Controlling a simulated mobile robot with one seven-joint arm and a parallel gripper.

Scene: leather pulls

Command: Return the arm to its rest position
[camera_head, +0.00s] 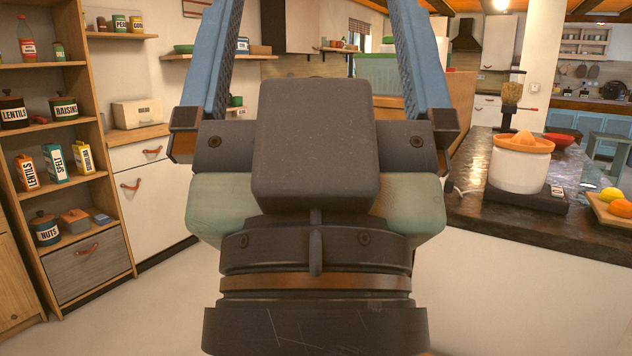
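My gripper (316,12) fills the middle of the head view, very close to the camera and pointing away from it. Its two blue fingers stand wide apart, one on each side of the dark central block. The fingers run off the top edge, so their tips are cut off. I see nothing held between the parts of them that show. The dark wrist with its copper-coloured band is below, at the bottom centre. The rest of my arm is out of view.
A wooden shelf unit (101,130) with jars and boxes stands at the left, beside white cabinets (150,205). At the right, a dark counter (490,218) holds an orange-topped juicer (520,165) and a fruit board (607,212). Pale floor shows at lower left.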

